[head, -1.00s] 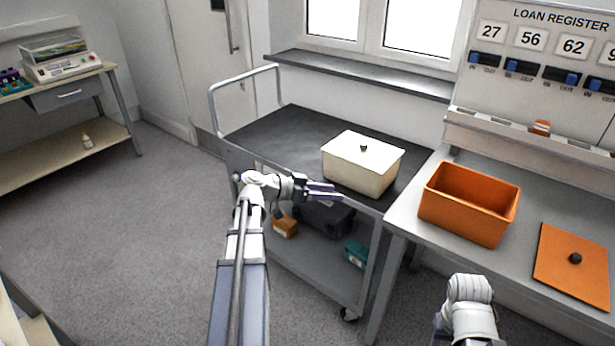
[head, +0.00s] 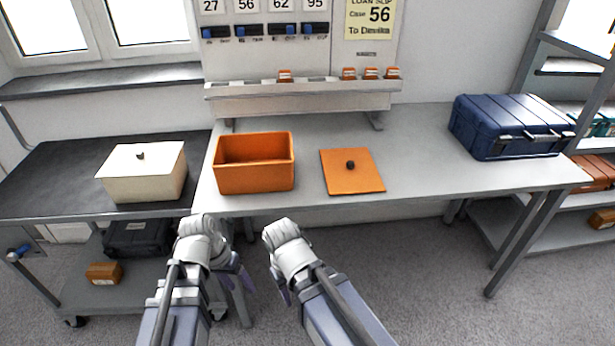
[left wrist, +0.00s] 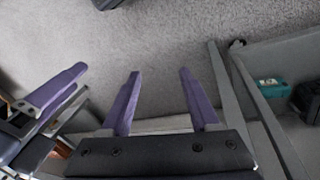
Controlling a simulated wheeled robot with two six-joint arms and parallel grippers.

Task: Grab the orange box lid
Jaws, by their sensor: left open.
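The orange box lid (head: 335,180) is a flat orange square with a dark knob. It lies flat on the grey bench, to the right of the open orange box (head: 255,178) and apart from it. My left gripper (head: 238,280) is open and empty, low in front of the bench; its two purple fingers (left wrist: 162,100) show apart over the floor in the left wrist view. My right gripper (head: 283,293) hangs low beside it, mostly hidden behind its own arm. Neither gripper is near the lid.
A cream lidded box (head: 145,182) stands on the dark-topped trolley (head: 55,165) at left. A blue case (head: 505,128) stands at the bench's (head: 430,160) right end. A register board (head: 290,55) with a ledge is behind. The bench around the lid is clear.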

